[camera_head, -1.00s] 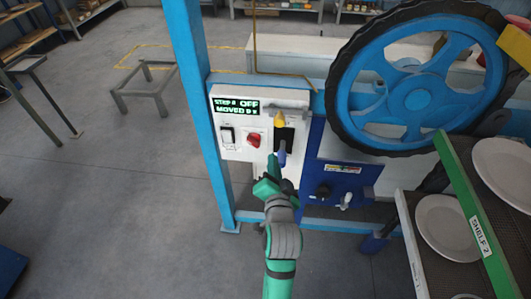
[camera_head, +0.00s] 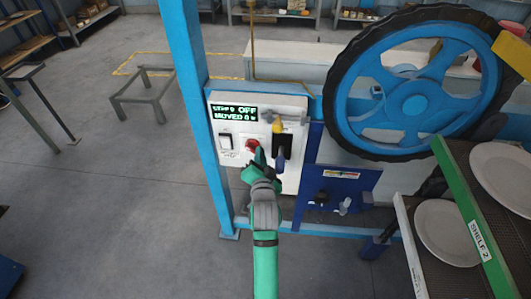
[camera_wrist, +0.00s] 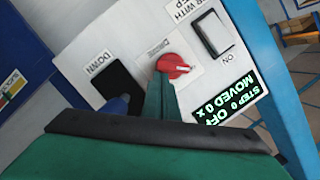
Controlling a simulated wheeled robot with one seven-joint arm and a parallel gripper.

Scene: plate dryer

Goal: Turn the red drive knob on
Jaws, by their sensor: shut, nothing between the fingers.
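The red drive knob (camera_head: 252,145) is on the white control panel (camera_head: 230,168), between a rocker switch (camera_head: 226,142) and a black lever slot. In the wrist view the red knob (camera_wrist: 173,66) shows a white pointer line. My gripper (camera_head: 259,156) is shut and empty, its tip right at the knob's lower right side. In the wrist view my shut fingers (camera_wrist: 160,95) reach up to the knob's edge; I cannot tell whether they touch it. The display (camera_head: 233,113) reads STEP 0, OFF, MOVED 0.
A yellow-tipped lever (camera_head: 278,126) stands close right of the knob. A blue post (camera_head: 188,100) rises left of the panel. A large blue wheel (camera_head: 414,85) and plate shelves (camera_head: 465,200) are at right.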

